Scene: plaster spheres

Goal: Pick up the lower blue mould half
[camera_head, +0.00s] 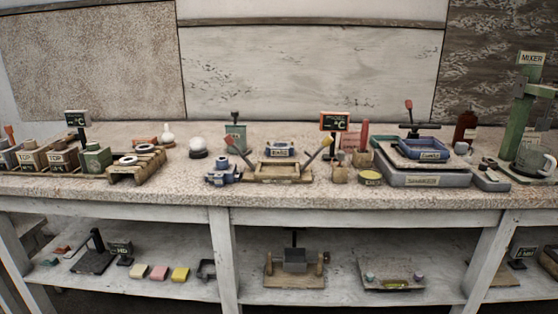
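A small blue block-like piece (222,173) sits on the bench near the middle, left of the wooden tray. Another blue piece (280,150) with a pale label sits behind that tray. Both could be mould halves; at this size I cannot tell which is the lower one, and their labels are not readable. My gripper is not in view, and nothing is seen touching either blue piece.
A wooden tray (276,172) with two leaning handled tools stands beside the nearer blue piece. A blue tray (428,156) is at right. A bare bench strip (180,190) runs in front.

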